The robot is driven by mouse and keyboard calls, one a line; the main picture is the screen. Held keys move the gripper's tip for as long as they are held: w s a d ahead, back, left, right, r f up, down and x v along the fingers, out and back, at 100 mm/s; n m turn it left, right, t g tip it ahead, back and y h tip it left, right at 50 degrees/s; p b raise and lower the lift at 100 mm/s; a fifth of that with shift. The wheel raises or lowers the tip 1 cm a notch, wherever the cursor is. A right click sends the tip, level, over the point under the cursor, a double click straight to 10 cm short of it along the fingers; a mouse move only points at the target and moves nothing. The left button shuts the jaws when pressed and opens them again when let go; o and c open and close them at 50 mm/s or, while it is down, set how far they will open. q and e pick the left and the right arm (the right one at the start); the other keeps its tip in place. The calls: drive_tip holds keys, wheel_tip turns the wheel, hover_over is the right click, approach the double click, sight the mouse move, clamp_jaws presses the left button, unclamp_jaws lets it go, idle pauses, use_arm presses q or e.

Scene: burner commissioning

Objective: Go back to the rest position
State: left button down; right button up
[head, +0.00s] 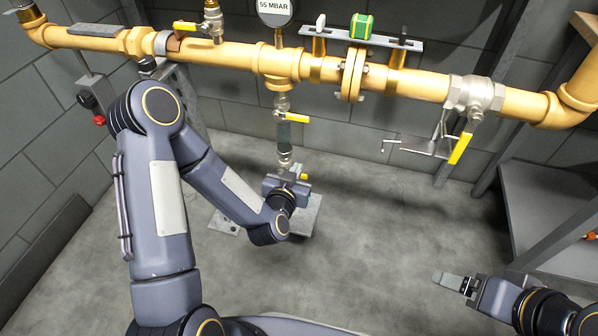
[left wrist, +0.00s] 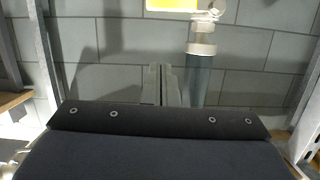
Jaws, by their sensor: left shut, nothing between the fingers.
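My left arm reaches in from the left in the head view. Its gripper (head: 297,174) is beside the lower end of the vertical branch pipe under the gas line. In the left wrist view the two grey fingers (left wrist: 160,84) lie together with nothing between them, just left of a glass-like tube (left wrist: 199,82); whether they touch it I cannot tell. My right gripper (head: 455,283) is at the lower right of the head view, over the floor and apart from the pipework. Its fingers show edge-on, so their opening cannot be judged.
A yellow gas pipe (head: 222,53) crosses the wall with a gauge (head: 274,10) and yellow-handled valves (head: 461,148). A small wall bracket (head: 418,147) holds a tool. A grey shelf unit (head: 548,205) stands at right. The middle floor (head: 370,225) is clear.

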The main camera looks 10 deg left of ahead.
use_arm(q)
drive_tip(key=s+a+r+n+g+h, duration=0.1)
drive_tip(key=s+a+r+g, duration=0.15)
drive_tip(key=s+r, duration=0.45)
drive_tip(key=s+a+r+n+g+h, duration=0.1)
drive_tip(key=s+a+r+g, duration=0.2)
drive_tip(key=s, duration=0.8)
drive_tip(key=s+a+r+n+g+h, duration=0.1)
drive_tip(key=s+r+g, duration=0.3)
drive_tip(key=s, duration=0.5)
wheel_tip(320, 180, up, 30)
drive_tip(key=p, duration=3)
drive_tip(key=shift+s+d+m, duration=0.15)
drive_tip(key=shift+s+m, duration=0.05)
drive_tip(key=shift+m, duration=0.1)
drive_tip(key=shift+r, duration=0.1)
